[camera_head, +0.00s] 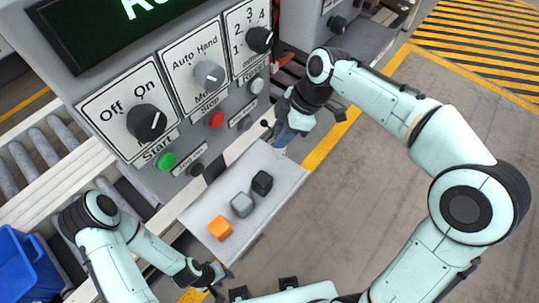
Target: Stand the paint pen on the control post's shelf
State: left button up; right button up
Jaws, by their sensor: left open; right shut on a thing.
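The control post's shelf (275,213) is a light grey plate sticking out below the panel. My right gripper (284,128) is at the shelf's far right corner, close to the panel. It is shut on the paint pen (281,139), which shows as a small blue and whitish piece below the fingers. The pen is mostly hidden by the gripper, and I cannot tell whether its lower end touches the shelf. My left gripper (219,281) is open and empty, low in the picture, apart from the shelf's near edge.
An orange cube (219,228), a grey cube (242,204) and a black cube (262,183) stand in a row on the shelf. The panel above has knobs, a green button (166,161) and a red button (216,119). A blue bin (25,265) is at left.

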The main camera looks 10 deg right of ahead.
pick_arm(q)
jog(key=shift+s+f+b, duration=0.3)
jog(key=shift+s+f, duration=0.05)
jog(key=shift+f, duration=0.1)
pick_arm(e)
jog(key=shift+f, duration=3.6)
jog(key=shift+f, duration=0.2)
jog(key=o, duration=1)
pick_arm(q)
jog(key=shift+f, duration=0.1)
pick_arm(e)
jog(key=shift+o, duration=0.2)
jog(key=shift+r, duration=0.1)
jog(key=shift+r, duration=0.15)
pick_arm(q)
jog(key=shift+w+r+p, duration=0.65)
jog(key=shift+r, duration=0.25)
pick_arm(e)
jog(key=v, duration=1.2)
